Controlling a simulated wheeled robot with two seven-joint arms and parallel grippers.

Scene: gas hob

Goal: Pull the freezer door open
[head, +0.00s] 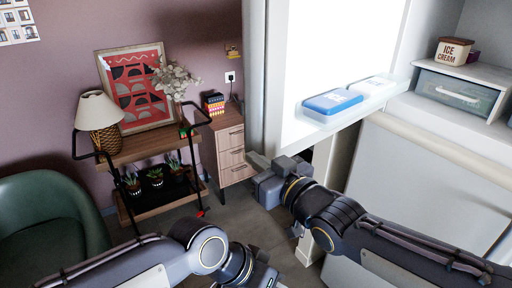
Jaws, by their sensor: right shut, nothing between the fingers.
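The freezer door (338,50) stands swung open, with its bright white inner side facing me. A clear shelf (365,108) on it holds a blue-lidded box (332,102) and a white-lidded box. The open freezer compartment (440,112) is at the right. My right gripper (256,161) is shut and empty near the lower left edge of the door; whether it touches the door I cannot tell. My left gripper (264,279) is at the bottom edge of the view, apart from the door, with its fingers cut off.
An ice cream tub (453,50) and a drawer (457,91) are in the compartment. A closed white panel (430,185) is below it. At the left are a lamp (101,115), a shelf trolley (150,148), a wooden cabinet (229,148) and a green chair (50,215). Some floor is free between.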

